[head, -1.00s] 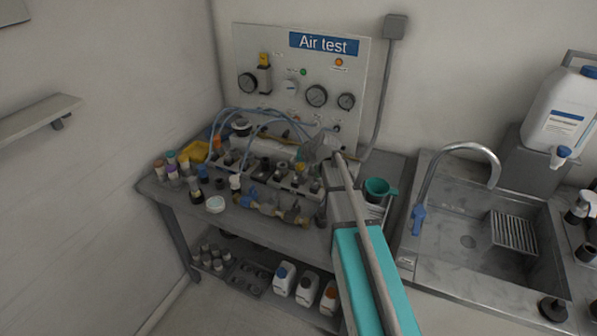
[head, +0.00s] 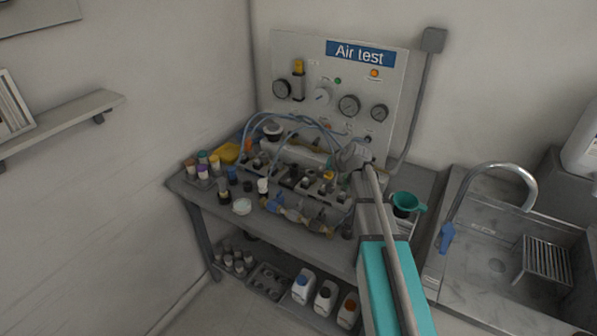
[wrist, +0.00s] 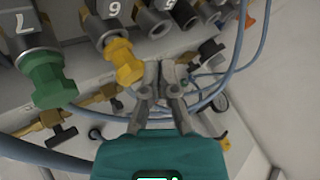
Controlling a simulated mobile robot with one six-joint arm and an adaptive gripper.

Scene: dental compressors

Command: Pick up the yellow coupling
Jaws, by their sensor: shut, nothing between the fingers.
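The yellow coupling (wrist: 125,62) sits on a numbered port of the manifold in the wrist view, left of my fingers. In the head view a small yellow spot (head: 329,175) on the manifold's right part appears to be it. My gripper (wrist: 160,66) is shut and empty, its fingertips just right of the coupling with a small gap. In the head view my gripper (head: 353,155) is over the right end of the manifold. A green coupling (wrist: 50,80) sits on the port numbered 7, to the left.
Blue hoses (head: 300,123) arch over the manifold, and one crosses the wrist view on the right. The Air test panel (head: 340,90) stands behind. A green funnel cup (head: 407,203) and a sink (head: 497,265) are to the right. Bottles (head: 325,297) stand on the lower shelf.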

